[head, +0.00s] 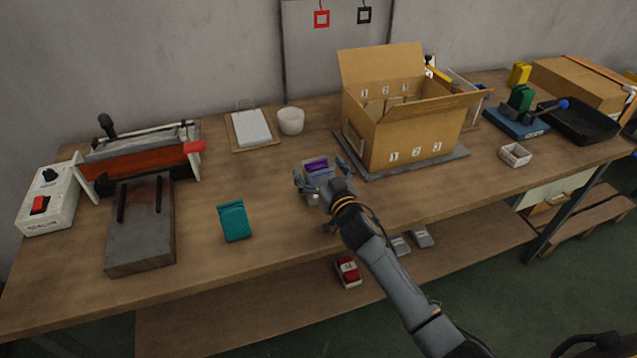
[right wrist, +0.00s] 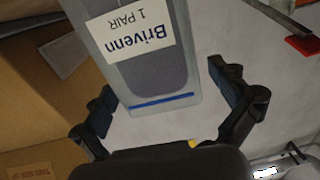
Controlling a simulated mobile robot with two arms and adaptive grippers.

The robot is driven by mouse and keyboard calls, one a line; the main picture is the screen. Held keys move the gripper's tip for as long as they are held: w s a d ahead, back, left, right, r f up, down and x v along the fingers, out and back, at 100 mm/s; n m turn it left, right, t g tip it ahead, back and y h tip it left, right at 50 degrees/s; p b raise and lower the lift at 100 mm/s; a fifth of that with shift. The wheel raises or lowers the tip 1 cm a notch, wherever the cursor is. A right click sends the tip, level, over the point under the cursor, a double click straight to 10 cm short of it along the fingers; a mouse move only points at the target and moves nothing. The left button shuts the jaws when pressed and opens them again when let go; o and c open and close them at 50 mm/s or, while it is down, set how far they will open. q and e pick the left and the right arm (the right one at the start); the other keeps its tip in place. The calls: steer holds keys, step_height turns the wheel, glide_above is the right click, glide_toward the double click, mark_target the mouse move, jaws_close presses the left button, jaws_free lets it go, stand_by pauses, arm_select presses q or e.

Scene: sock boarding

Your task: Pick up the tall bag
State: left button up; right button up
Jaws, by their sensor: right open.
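A tall clear bag (right wrist: 150,70) with a dark grey item inside, a white label reading "Brivenn 1 PAIR" and a blue strip near one end fills the upper middle of the right wrist view. The label reads upside down there. My right gripper (right wrist: 160,84) is open, with a finger to either side of the bag's strip end. In the head view the right gripper (head: 319,176) is above the table's middle, at a small clear pack (head: 317,165) with purple in it. I cannot tell whether the fingers touch the bag. My left gripper is out of view.
An open cardboard box (head: 415,135) stands on a grey plate just right of the gripper. Left are a teal pouch (head: 234,222), a clipboard (head: 252,128), a white cup (head: 291,121) and a sealer machine (head: 140,155). The table front (head: 280,235) is clear.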

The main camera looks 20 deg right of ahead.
steer(key=c, duration=1.5)
steer(key=shift+r, duration=0.1)
